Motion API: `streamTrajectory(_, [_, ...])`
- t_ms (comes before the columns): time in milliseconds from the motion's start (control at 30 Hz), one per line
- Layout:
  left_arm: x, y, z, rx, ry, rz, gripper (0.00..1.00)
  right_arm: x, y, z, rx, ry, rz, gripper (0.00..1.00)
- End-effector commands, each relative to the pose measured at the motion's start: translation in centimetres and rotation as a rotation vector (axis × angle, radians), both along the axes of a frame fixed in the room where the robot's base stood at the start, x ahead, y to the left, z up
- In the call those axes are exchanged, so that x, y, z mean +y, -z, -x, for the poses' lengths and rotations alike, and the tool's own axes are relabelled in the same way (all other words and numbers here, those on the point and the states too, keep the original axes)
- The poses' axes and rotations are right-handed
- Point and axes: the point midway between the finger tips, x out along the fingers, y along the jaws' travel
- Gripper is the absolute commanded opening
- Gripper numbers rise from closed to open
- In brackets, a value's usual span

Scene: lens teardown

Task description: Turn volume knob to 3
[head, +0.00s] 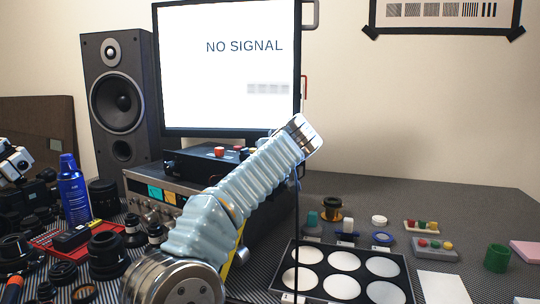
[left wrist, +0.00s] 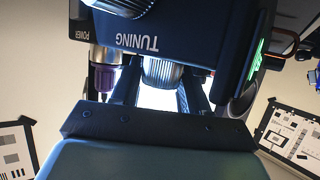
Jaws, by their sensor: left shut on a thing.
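In the left wrist view my left gripper (left wrist: 160,80) has a dark finger on each side of a ribbed silver knob (left wrist: 162,72) and is shut on it. The knob sits at a dark panel (left wrist: 200,35) whose labels TUNING and POWER appear upside down. I see no volume label or number scale, so I cannot tell which knob this is by name. Another silver knob (left wrist: 120,5) is cut off at the top edge. In the head view a stereo unit (head: 145,190) with a silver front stands under the monitor, partly hidden by my sleeved arm. My right gripper is not in view.
A purple-banded knob (left wrist: 103,78) stands close left of the fingers. In the head view a speaker (head: 118,98) and monitor (head: 225,60) stand behind. Lenses and a blue can (head: 73,190) crowd the left. A black tray (head: 345,248) of white discs lies right.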

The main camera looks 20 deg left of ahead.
Motion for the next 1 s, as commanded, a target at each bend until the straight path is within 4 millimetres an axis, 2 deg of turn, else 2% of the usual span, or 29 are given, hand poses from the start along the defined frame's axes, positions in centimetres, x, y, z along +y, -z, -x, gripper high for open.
streamTrajectory(267, [0.0,0.0,0.0,-0.002,0.019,0.001,0.14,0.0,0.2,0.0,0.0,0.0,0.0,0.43])
streamTrajectory(467, [0.1,0.0,0.1,-0.002,0.099,0.001,0.14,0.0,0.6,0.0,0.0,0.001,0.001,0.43])
streamTrajectory(733, [0.3,-0.2,0.1,-0.003,0.314,0.002,0.14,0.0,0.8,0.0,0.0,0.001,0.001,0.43])
streamTrajectory(1000, [0.3,-0.5,0.0,-0.001,0.567,0.005,0.14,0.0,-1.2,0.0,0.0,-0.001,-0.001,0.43])
